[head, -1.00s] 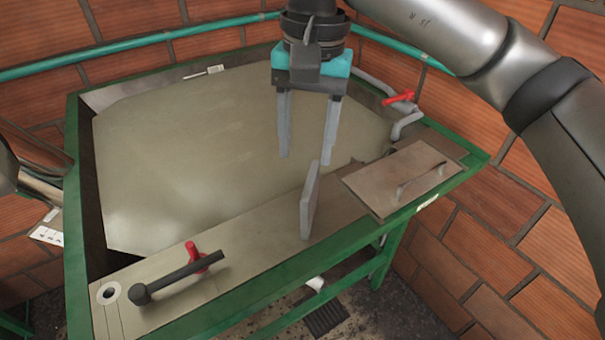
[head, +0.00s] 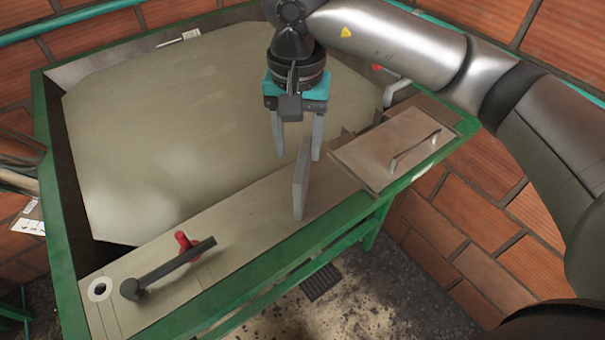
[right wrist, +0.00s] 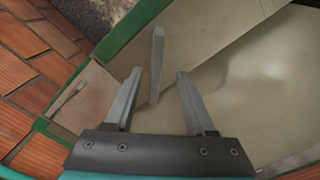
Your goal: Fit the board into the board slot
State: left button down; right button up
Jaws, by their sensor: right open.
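The board (head: 301,180) is a grey upright plate standing on the flat ledge of the green-framed tank. It also shows in the right wrist view (right wrist: 157,62), beyond the fingertips. My right gripper (head: 297,150) is open and empty, pointing down, just behind and above the board in the head view. In the right wrist view its two fingers (right wrist: 157,85) are apart, with the board's near end between their tips in the picture; I cannot tell whether they touch it. I cannot make out a board slot with certainty. My left gripper is not in view.
A lidded plate with a handle (head: 398,150) lies on the ledge to the right. Brick walls surround the green tank (head: 262,285).

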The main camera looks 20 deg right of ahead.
aim_at(303, 158)
jog(key=shift+f, duration=0.5)
jog(key=f, duration=0.1)
jog(key=f+p, duration=0.1)
jog(key=d+f, duration=0.1)
jog(key=f, duration=0.1)
jog(key=shift+w+f+p, duration=0.1)
jog(key=shift+w+p, duration=0.15)
jog(key=shift+p, duration=0.15)
jog(key=shift+a+f, duration=0.1)
jog(key=shift+f, duration=0.1)
jog(key=shift+c, duration=0.2)
grip_shut()
